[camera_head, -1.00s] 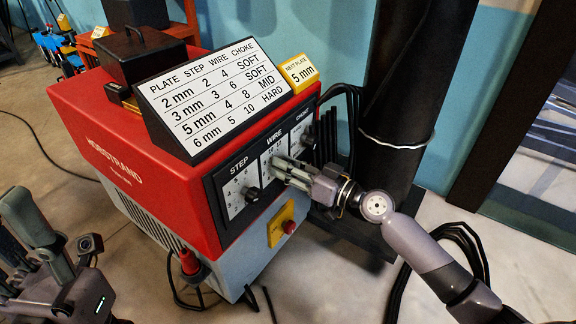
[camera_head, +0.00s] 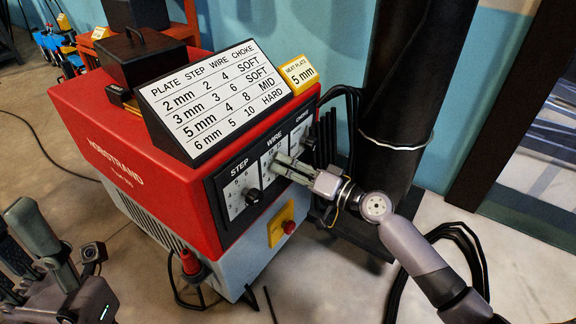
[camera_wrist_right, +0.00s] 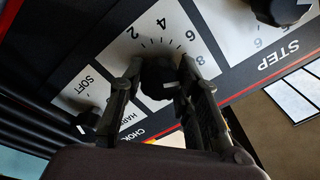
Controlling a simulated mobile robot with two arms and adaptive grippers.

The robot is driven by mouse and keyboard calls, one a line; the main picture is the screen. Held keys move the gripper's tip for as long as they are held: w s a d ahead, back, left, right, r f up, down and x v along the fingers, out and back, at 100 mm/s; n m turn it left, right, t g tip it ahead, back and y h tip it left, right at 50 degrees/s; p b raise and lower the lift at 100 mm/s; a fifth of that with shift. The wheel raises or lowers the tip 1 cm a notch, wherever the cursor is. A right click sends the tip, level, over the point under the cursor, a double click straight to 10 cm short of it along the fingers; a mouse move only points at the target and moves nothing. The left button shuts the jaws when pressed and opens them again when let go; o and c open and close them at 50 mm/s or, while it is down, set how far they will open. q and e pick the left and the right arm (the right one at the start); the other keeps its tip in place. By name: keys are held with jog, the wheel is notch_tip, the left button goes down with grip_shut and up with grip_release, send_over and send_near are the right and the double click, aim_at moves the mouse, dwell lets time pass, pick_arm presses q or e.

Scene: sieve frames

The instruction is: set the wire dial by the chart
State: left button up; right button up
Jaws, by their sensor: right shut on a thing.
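The red and grey welding machine (camera_head: 95,110) has a front panel with STEP, WIRE and CHOKE dials. My right gripper (camera_wrist_right: 160,75) is shut on the black wire dial (camera_wrist_right: 158,80), one finger on each side; it also shows in the head view (camera_head: 277,160). Numbers 2, 4 and 6 show above the dial; its pointer is not clear. The chart (camera_head: 205,97) on top lists 5 mm as step 4, wire 8, choke MID. A yellow sign (camera_head: 299,74) reads NEXT PLATE 5 mm. My left gripper (camera_head: 30,245) is partly in view at lower left, away from the machine.
The step dial (camera_head: 252,195) and choke dial (camera_wrist_right: 88,122) flank the wire dial closely. A yellow plate with a red button (camera_head: 289,227) sits below. A dark column (camera_head: 400,110) and black cables stand to the right. Floor in front is mostly clear.

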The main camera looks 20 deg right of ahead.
jog(key=shift+m, duration=0.5)
jog(key=o, duration=1.2)
jog(key=v, duration=1.2)
